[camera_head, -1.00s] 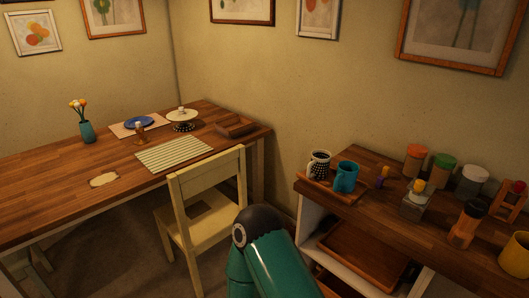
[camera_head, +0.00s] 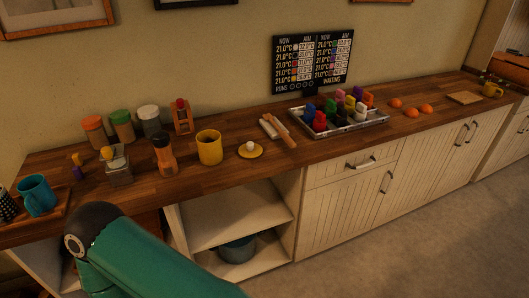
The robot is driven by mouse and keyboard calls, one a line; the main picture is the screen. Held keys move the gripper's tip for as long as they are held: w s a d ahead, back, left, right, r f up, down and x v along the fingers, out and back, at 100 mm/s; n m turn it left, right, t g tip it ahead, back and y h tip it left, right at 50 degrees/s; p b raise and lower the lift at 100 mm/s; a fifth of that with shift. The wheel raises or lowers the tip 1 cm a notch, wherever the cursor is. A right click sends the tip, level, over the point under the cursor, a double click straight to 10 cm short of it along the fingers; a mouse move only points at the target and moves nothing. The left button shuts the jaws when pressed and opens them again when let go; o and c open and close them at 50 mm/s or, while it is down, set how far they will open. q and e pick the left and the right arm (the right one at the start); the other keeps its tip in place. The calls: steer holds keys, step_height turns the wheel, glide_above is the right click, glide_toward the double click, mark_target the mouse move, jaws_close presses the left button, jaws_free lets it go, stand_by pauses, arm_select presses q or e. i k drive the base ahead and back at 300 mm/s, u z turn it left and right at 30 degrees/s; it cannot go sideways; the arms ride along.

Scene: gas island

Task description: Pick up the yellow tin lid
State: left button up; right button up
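The yellow tin lid (camera_head: 250,150) lies flat on the wooden counter, a yellow disc with a pale knob on top. It is just right of an open yellow tin (camera_head: 209,147) and left of a rolling pin (camera_head: 279,133). A teal arm link of mine shows at the lower left, well short of the lid. Neither of my grippers shows in the view.
Jars with orange, green and white lids (camera_head: 149,121), an orange-brown grinder (camera_head: 164,154) and a metal box (camera_head: 116,164) stand left of the tin. A tray (camera_head: 378,116) of coloured pieces is right. Bare counter lies in front of the lid.

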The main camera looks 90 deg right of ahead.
mark_target(250, 150)
steer(key=z, duration=0.4)
steer(key=i, duration=0.3)
steer(key=z, duration=2.75)
steer(key=k, duration=0.55)
steer(key=z, duration=0.35)
steer(key=i, duration=1.85)
steer(key=u, duration=0.45)
